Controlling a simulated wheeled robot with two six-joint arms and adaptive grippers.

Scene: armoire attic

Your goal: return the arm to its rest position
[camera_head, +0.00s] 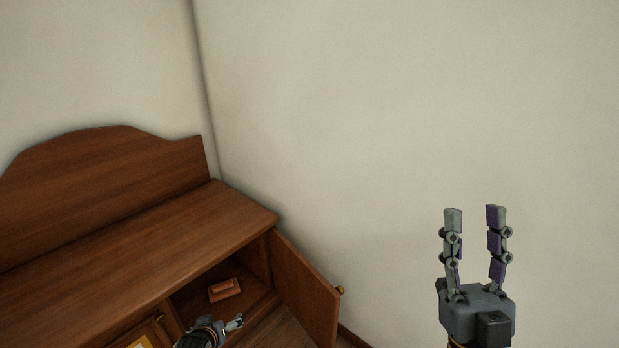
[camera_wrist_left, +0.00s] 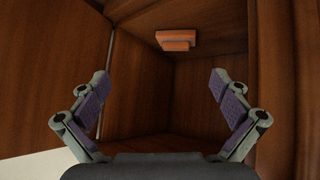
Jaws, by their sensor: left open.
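My left gripper (camera_wrist_left: 165,100) is open and empty in the left wrist view, facing into the cabinet's open compartment. In the head view it shows small at the bottom, in front of that compartment (camera_head: 232,323). My right gripper (camera_head: 475,215) is raised upright at the right of the head view, its two fingers apart with nothing between them. An orange-red block-like object (camera_head: 224,289) lies inside the compartment, beyond the left gripper and apart from it. It also shows in the left wrist view (camera_wrist_left: 177,39).
The wooden cabinet (camera_head: 130,240) stands in the corner at left. Its right door (camera_head: 308,287), with a brass knob (camera_head: 340,290), is swung open beside the left gripper. Another door with a yellowish panel (camera_head: 139,342) is at the bottom. Bare wall (camera_head: 400,120) lies behind the right gripper.

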